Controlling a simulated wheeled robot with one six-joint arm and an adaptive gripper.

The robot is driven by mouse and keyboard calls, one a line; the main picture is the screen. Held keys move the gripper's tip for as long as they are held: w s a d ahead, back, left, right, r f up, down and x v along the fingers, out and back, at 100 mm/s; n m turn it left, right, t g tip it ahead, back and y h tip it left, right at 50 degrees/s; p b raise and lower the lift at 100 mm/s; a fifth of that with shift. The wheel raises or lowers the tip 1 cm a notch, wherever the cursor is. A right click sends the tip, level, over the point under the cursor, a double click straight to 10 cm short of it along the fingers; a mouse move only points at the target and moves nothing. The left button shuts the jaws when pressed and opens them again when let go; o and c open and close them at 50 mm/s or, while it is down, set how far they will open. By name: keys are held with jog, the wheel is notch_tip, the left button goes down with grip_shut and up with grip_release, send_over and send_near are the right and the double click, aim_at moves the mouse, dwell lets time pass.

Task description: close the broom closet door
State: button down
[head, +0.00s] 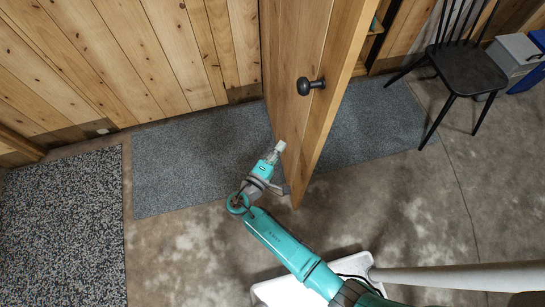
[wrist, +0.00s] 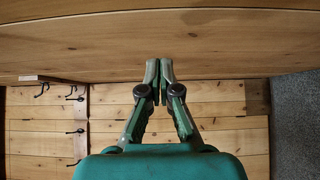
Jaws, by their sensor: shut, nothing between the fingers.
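The broom closet door (head: 295,45) is a pale wooden plank door that stands open, swung out from the plank wall. Its black round knob (head: 310,86) is on the face toward my arm. My gripper (head: 280,146) is shut and empty, low at the left face of the door, below the knob. In the wrist view the closed fingertips (wrist: 160,68) reach up against the door's wood (wrist: 80,40). I cannot tell whether they press on it or stop just short. The closet's inside is mostly hidden behind the door.
A black chair (head: 465,70), a grey bin (head: 515,52) and a blue box (head: 538,42) stand at the right. Grey mats (head: 190,160) lie along the wall, and a speckled rug (head: 65,230) at the left. Black hooks (wrist: 75,132) show in the wrist view.

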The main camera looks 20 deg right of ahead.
aim_at(300, 133)
jog(key=shift+w+d, duration=0.2)
jog(key=shift+d, duration=0.7)
jog(key=shift+w+d, duration=0.2)
jog(key=shift+d, duration=0.75)
jog(key=shift+w+d, duration=0.2)
jog(key=shift+d, duration=0.7)
